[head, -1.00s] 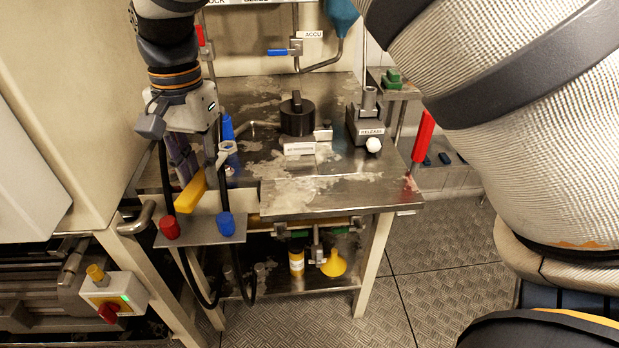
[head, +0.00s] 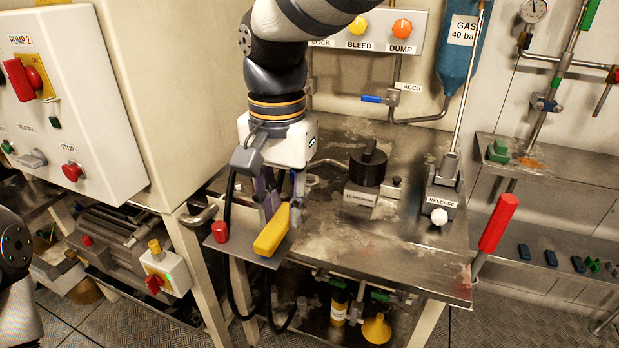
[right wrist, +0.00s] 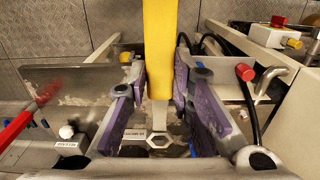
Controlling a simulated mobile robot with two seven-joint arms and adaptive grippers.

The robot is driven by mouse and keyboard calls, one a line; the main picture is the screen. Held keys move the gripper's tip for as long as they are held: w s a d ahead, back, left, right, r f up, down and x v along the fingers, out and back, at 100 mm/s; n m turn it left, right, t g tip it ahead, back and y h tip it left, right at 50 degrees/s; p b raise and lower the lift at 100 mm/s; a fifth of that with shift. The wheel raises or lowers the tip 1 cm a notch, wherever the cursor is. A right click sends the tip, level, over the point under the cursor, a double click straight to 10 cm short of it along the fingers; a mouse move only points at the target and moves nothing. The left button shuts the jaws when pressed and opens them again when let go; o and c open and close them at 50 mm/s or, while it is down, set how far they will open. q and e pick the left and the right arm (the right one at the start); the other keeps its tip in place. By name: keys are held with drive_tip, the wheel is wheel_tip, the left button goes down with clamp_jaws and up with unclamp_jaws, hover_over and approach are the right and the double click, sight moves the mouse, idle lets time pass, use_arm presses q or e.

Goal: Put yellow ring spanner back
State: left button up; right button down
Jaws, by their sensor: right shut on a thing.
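The yellow ring spanner (head: 272,232) is in my right gripper (head: 280,197), which points down in front of the workbench's left part. Its yellow handle sticks out toward the camera above a small metal plate. In the right wrist view the yellow handle (right wrist: 159,45) runs between the purple-padded fingers (right wrist: 160,82), and a grey ring end (right wrist: 160,139) shows beyond it. The gripper is shut on the spanner. The spanner looks clear of the plate, but the gap is hard to judge. My left gripper is not in view. The spanner's storage place cannot be made out.
A red knob (head: 220,231) stands on the plate left of the spanner. The steel workbench (head: 400,265) carries a black cylinder (head: 368,167) and a RELEASE block (head: 440,195). A red handle (head: 498,222) rises at its right edge. The pump cabinet (head: 70,90) stands left.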

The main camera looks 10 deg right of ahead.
drive_tip(key=w+d+f, duration=0.4)
drive_tip(key=b, duration=0.1)
hover_over(321, 240)
drive_tip(key=f, duration=0.4)
drive_tip(key=shift+s+a+f, duration=0.1)
drive_tip(key=shift+a+f, duration=0.15)
drive_tip(key=shift+f, duration=0.1)
drive_tip(key=f, duration=0.3)
drive_tip(key=shift+d+f+b, duration=0.25)
drive_tip(key=shift+f+b, duration=0.05)
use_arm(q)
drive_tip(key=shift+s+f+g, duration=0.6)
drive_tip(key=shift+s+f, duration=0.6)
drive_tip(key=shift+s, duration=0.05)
use_arm(e)
drive_tip(key=shift+r, duration=0.1)
drive_tip(key=c, duration=1.4)
unclamp_jaws()
drive_tip(key=shift+f, duration=0.2)
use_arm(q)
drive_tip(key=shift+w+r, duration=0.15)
use_arm(e)
wheel_tip(321, 240, up, 12)
drive_tip(key=shift+r, duration=0.15)
